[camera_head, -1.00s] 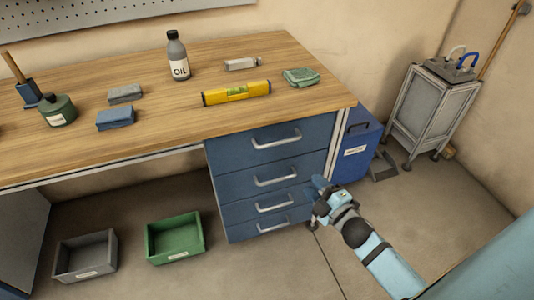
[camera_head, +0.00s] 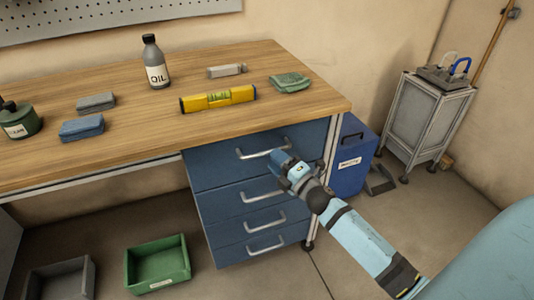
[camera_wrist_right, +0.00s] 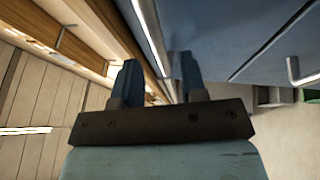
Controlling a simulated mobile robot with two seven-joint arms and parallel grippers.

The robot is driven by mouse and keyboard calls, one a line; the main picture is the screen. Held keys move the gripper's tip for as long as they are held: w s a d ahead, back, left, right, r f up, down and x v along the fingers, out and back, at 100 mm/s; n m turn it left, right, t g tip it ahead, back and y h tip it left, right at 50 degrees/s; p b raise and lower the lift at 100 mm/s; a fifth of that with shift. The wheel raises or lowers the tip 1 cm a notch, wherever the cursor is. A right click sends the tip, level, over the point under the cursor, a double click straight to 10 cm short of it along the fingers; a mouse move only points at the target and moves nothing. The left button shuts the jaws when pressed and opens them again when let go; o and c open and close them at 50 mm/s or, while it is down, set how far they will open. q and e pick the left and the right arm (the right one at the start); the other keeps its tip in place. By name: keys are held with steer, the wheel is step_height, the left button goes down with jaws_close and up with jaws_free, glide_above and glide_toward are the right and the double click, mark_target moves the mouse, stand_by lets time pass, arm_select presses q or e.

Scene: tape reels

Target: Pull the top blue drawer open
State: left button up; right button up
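The blue drawer unit has a top drawer (camera_head: 222,168) with a silver bar handle (camera_head: 250,153). The top drawer looks shut, its front in line with the drawers below. My right gripper (camera_head: 280,158) is in front of the top drawer, at the right end of its handle, which it partly hides. In the right wrist view, its two dark blue fingers (camera_wrist_right: 157,80) stand apart with a gap between them. I cannot tell whether a finger touches the handle. My left gripper is not in view.
Lower drawers with handles (camera_head: 264,193) sit beneath. The wooden bench top (camera_head: 250,118) overhangs above, carrying a yellow level (camera_head: 218,98), an oil bottle (camera_head: 155,65) and cloths. A blue box (camera_head: 350,165) stands right of the drawers. Green (camera_head: 158,265) and grey bins stand on the floor at left.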

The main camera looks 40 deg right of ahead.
mark_target(267, 153)
steer(key=shift+x, duration=2.05)
jaws_close()
